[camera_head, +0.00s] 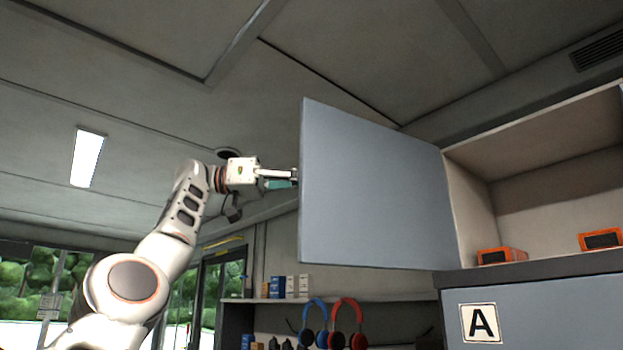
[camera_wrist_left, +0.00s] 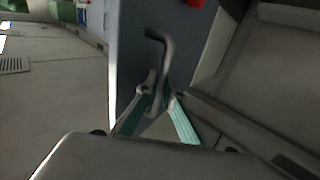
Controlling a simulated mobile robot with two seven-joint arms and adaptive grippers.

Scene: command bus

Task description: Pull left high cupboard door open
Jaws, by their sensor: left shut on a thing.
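The left high cupboard door (camera_head: 375,190) is a grey-blue panel in the head view. It stands swung well open, hinged on its right side at the cupboard (camera_head: 470,205). My left gripper (camera_head: 290,178) is at the door's free left edge, its fingertips partly hidden by the door. In the left wrist view, the dark bent handle (camera_wrist_left: 160,65) on the door face sits between the fingers of my left gripper (camera_wrist_left: 160,100), which is shut on it. My right gripper is not in view.
Inside the open cupboard are two orange boxes (camera_head: 501,255) (camera_head: 601,240). Below it is a grey front with an "A" label (camera_head: 481,323). Farther back, a shelf (camera_head: 290,300) holds small boxes, with blue and red headphones (camera_head: 346,322) beneath. The ceiling is close above.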

